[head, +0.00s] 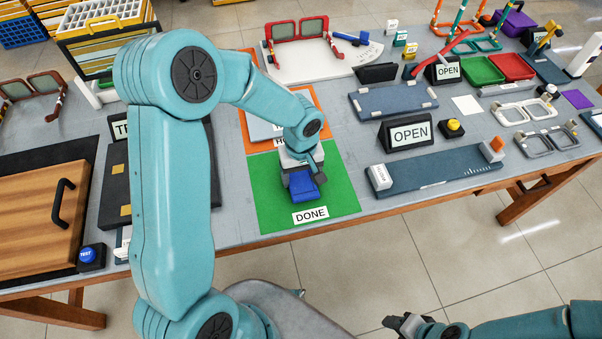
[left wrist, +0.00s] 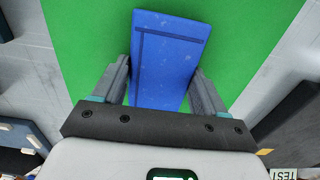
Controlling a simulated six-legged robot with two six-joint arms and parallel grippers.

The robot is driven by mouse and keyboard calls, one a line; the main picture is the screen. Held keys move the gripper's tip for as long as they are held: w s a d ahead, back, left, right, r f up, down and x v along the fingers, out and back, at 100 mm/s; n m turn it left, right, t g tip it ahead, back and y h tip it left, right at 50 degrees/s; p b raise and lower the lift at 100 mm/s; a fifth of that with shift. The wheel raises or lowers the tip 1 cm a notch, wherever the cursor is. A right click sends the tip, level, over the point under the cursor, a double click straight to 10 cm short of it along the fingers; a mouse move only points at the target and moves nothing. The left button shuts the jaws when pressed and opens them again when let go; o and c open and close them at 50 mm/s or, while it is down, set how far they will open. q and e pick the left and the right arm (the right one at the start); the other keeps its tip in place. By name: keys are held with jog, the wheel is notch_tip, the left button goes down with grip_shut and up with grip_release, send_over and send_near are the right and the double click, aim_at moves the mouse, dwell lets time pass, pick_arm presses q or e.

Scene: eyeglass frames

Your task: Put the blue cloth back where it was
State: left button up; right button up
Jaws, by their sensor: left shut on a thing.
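The blue cloth (head: 303,187) is a small folded block over the green mat (head: 335,205), near the mat's DONE label (head: 310,214). My left gripper (head: 301,176) is shut on it from above. In the left wrist view the cloth (left wrist: 170,50) sits between the two fingers of the left gripper (left wrist: 165,78), with green behind it. I cannot tell whether the cloth touches the mat. My right gripper (head: 402,323) is low at the bottom, off the table and away from the cloth; its jaws are too small to judge.
An orange mat (head: 250,125) lies behind the green one, partly hidden by my left arm. A dark blue slide fixture (head: 440,170) and an OPEN sign (head: 408,133) stand to the right. A wooden box lid (head: 40,210) with a black handle is at left. The table's front edge is close.

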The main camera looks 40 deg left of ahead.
aim_at(301, 178)
pick_arm(q)
jog(key=shift+s+r, duration=0.1)
jog(key=o, duration=0.9)
jog(key=shift+o, duration=0.2)
jog(key=shift+r, duration=0.15)
notch_tip(301, 178, up, 12)
jog(key=shift+p, duration=0.35)
